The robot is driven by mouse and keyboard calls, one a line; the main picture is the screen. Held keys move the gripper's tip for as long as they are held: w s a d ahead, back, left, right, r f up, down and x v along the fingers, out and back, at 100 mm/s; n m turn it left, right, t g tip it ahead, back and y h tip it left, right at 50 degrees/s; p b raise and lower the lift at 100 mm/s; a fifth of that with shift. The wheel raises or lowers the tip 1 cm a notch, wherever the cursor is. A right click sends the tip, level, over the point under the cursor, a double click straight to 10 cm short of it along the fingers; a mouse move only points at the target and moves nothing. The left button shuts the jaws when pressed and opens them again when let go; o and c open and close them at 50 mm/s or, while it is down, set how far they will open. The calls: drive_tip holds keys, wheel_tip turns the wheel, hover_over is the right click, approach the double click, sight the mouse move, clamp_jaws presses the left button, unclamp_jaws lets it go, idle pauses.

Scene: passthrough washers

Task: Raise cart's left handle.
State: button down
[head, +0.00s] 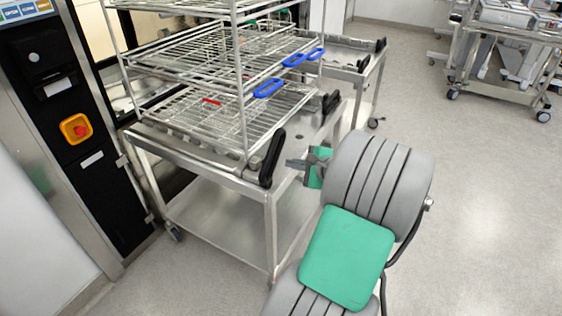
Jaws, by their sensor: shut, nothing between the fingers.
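The metal cart (205,182) stands in front of the washer, with wire racks on top. Its left handle (272,157) is a black bar at the near corner of the top, tilted up. A second black handle (331,102) is farther back along the same end of the cart. My gripper (292,163) is just right of the left handle, with its fingertips pointing at it. The fingers are shut and empty. I cannot tell whether the fingertips touch the handle.
The wire racks (190,60) carry blue clips (268,88). The washer's black panel (75,125) with an orange emergency stop (76,129) is at left. Another cart (352,58) stands behind. A loaded trolley (500,60) is at far right. The floor at right is clear.

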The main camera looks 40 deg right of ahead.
drive_tip(key=w+d+f, duration=0.1)
drive_tip(key=w, duration=0.1)
drive_tip(key=w+d+f+m, duration=0.1)
drive_tip(key=w, duration=0.1)
drive_tip(key=w+d+f+m+t+h, duration=0.1)
drive_tip(key=w, duration=0.2)
drive_tip(key=shift+d+f, duration=0.15)
drive_tip(key=shift+d, duration=0.25)
drive_tip(key=a+r, duration=0.2)
drive_tip(key=shift+a+r, duration=0.4)
drive_tip(key=shift+s, duration=0.1)
